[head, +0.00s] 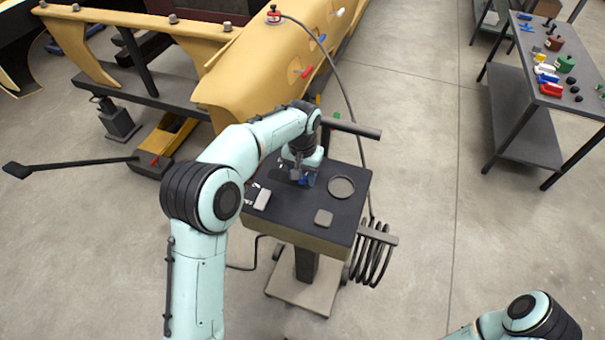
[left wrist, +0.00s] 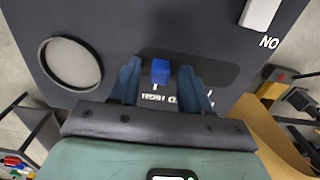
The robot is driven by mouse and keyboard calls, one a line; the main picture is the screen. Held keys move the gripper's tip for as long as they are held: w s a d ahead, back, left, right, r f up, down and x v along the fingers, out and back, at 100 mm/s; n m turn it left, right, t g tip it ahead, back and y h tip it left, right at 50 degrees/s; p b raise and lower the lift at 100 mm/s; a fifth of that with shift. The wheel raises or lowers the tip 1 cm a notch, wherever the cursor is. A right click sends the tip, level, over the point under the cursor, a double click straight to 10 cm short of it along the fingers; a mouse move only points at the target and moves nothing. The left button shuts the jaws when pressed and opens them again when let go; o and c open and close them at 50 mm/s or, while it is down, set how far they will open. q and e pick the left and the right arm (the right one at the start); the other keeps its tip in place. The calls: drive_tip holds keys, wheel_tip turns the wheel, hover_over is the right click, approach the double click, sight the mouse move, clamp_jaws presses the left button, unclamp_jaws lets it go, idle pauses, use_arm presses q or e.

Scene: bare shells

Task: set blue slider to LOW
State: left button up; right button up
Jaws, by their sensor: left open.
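The blue slider (left wrist: 160,71) is a small blue knob on a dark plate set in the dark panel top of the cart. My left gripper (left wrist: 158,84) is open, with one blue finger on each side of the knob and a gap on both sides. I cannot tell whether the fingertips reach down to its level. White lettering below the knob is partly hidden and I cannot read it for sure. In the head view my left gripper (head: 303,178) is over the panel (head: 290,208) and hides the slider area. My right gripper is out of view.
A round dial (head: 341,187), a grey square pad (head: 323,217) and a white rocker-like part (head: 262,199) are on the same panel. A yellow shell (head: 270,75) stands behind the cart. A coiled hose (head: 372,258) hangs at its right. Open floor lies right.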

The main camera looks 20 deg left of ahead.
sight(275, 174)
use_arm(q)
clamp_jaws()
drive_tip(key=a, duration=0.2)
drive_tip(key=a+p, duration=0.1)
drive_tip(key=a, duration=0.5)
drive_tip(key=shift+s+r+p, duration=0.1)
drive_tip(key=shift+s+p, duration=0.15)
drive_tip(key=shift+p, duration=0.1)
drive_tip(key=shift+a, duration=0.2)
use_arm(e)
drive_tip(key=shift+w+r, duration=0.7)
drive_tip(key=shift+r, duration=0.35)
use_arm(q)
unclamp_jaws()
drive_tip(key=shift+a, duration=0.15)
